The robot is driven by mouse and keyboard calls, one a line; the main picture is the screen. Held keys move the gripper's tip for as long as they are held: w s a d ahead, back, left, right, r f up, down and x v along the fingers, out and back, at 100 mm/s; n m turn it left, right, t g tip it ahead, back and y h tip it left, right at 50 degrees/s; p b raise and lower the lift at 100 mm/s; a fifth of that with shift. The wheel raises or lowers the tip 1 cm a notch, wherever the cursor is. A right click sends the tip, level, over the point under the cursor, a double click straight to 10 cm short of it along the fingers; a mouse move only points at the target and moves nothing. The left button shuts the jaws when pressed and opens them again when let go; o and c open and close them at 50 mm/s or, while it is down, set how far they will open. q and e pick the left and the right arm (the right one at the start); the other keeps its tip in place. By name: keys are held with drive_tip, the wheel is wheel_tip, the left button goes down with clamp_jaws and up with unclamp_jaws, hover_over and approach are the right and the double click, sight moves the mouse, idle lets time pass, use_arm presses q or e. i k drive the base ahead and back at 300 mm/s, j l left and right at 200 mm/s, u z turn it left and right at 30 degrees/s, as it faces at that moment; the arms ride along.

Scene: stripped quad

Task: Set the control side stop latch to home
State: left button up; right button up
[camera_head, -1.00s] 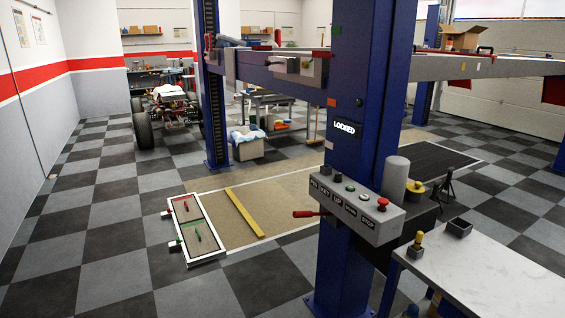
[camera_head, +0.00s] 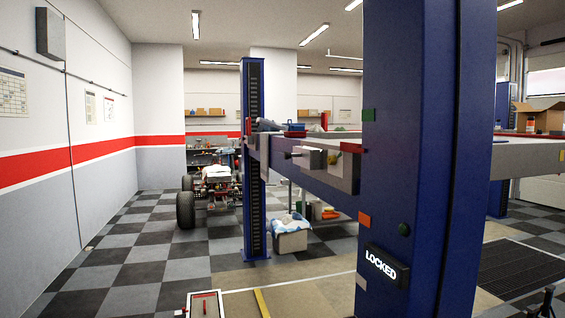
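The blue lift post (camera_head: 425,150) stands close in front, right of centre. It bears a lit sign (camera_head: 382,266) reading LOCKED. A green block (camera_head: 368,115), an orange block (camera_head: 364,220) and a dark round button (camera_head: 404,229) are on the post. A red-topped part (camera_head: 350,148) sits at the beam's end by the post. I cannot tell which part is the stop latch.
A second blue post (camera_head: 254,160) stands farther back, with a partly stripped vehicle (camera_head: 213,190) left of it. A white-framed floor tray (camera_head: 205,304) and a yellow bar (camera_head: 261,303) lie at the bottom. The checkered floor (camera_head: 130,255) at left is clear.

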sight(287, 154)
drive_tip(key=i+l, duration=0.1)
drive_tip(key=i, duration=0.15)
drive_tip(key=i+j+u, duration=0.15)
drive_tip(key=i+j, duration=0.35)
drive_tip(key=i+j+u, duration=0.1)
drive_tip(key=i+j, duration=0.3)
drive_tip(key=i, duration=0.2)
drive_tip(key=i+j+u, duration=0.15)
drive_tip(key=i+j, duration=0.2)
drive_tip(key=i, duration=0.2)
